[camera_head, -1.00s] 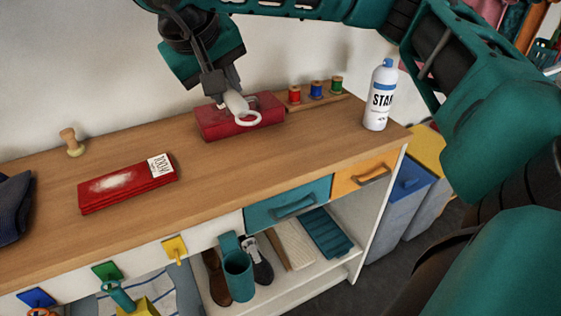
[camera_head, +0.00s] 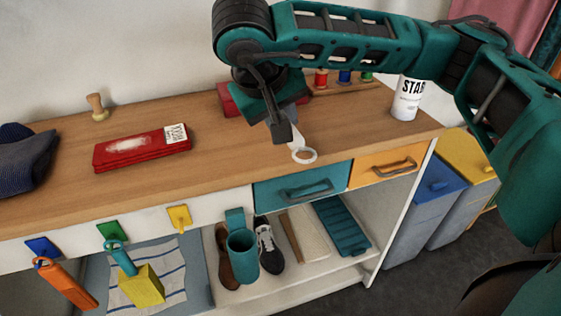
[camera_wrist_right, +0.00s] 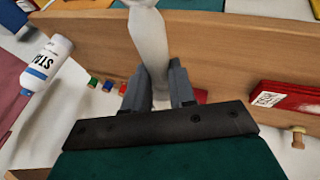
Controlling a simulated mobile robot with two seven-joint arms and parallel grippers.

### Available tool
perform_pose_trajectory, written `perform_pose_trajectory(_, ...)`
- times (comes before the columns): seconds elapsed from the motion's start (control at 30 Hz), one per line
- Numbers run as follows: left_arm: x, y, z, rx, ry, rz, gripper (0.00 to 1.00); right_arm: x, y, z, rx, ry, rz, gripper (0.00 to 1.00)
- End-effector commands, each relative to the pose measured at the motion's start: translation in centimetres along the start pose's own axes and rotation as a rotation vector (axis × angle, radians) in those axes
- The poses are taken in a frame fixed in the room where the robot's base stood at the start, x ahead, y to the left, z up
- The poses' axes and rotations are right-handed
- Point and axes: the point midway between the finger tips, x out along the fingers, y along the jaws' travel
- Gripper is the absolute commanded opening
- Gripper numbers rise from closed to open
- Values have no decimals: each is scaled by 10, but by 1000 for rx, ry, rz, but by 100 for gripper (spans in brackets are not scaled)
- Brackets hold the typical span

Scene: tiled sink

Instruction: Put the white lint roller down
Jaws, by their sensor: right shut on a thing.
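The white lint roller (camera_head: 298,138) is in my right gripper (camera_head: 286,134), its ring end pointing down and toward the front of the wooden counter. In the head view it appears over the counter's front part, above the teal drawer; whether it touches the wood I cannot tell. In the right wrist view the white lint roller (camera_wrist_right: 149,42) runs up from between the two fingers of my right gripper (camera_wrist_right: 158,88), which are shut on it. My left gripper is not in view.
A red box (camera_head: 230,99) sits behind my arm, near spools (camera_head: 344,77) and a spray can (camera_head: 406,98). A red folded packet (camera_head: 120,153) lies left. Below the counter's front edge are a blue hook (camera_head: 43,246), a green hook (camera_head: 111,231) and a bare yellow hook (camera_head: 179,216).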

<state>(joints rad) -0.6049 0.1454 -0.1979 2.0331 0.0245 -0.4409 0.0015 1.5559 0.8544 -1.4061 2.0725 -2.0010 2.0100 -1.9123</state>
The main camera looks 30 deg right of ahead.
Motion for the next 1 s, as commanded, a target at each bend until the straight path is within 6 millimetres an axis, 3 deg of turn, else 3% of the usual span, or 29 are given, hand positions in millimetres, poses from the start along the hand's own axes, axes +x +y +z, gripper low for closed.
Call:
perform_pose_trajectory(0.03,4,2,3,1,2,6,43,14,-7,7,-2,-4,0,0)
perform_pose_trajectory(0.1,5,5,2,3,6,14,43,24,-11,11,-1,-3,-1,0)
perform_pose_trajectory(0.37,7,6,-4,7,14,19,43,40,-18,17,0,0,0,0)
perform_pose_trajectory(0.6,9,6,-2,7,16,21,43,66,-30,28,-1,-1,1,0)
perform_pose_trajectory(0.97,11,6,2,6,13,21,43,70,-32,29,1,2,0,0)
perform_pose_trajectory(1.0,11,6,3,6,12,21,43,70,-32,30,0,1,0,26)
